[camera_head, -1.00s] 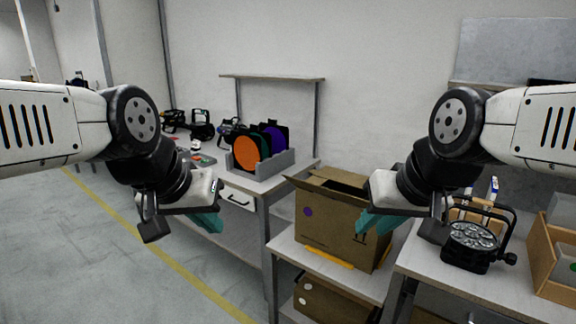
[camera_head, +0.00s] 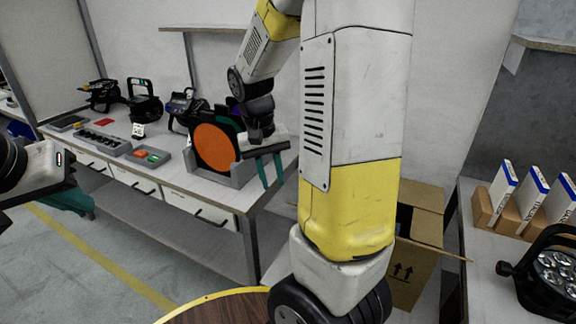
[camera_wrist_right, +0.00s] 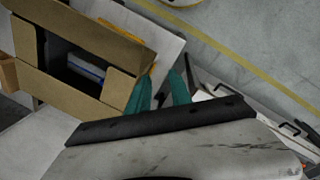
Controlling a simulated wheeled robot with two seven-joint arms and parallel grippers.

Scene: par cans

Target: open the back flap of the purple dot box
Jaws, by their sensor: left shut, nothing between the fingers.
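The cardboard box (camera_head: 412,262) stands partly behind my right arm in the head view; its purple dot is hidden. One flap sticks out to the right and a panel stands up at its rear. The right wrist view looks down into the box (camera_wrist_right: 62,92), whose top is open, with flaps around the opening and a blue-and-white item inside. My right gripper (camera_head: 270,168) is open and empty, beyond the box's left side near the filter rack. Its teal fingers (camera_wrist_right: 160,92) show apart beside the box. My left gripper (camera_head: 75,199) is shut and empty at the left edge.
A grey rack (camera_head: 238,176) with orange and dark round filters stands on the back bench, close to my right gripper. A round wooden table top (camera_head: 215,308) shows at the bottom. White-and-blue cartons (camera_head: 533,188) and a par can (camera_head: 552,268) stand on the right table.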

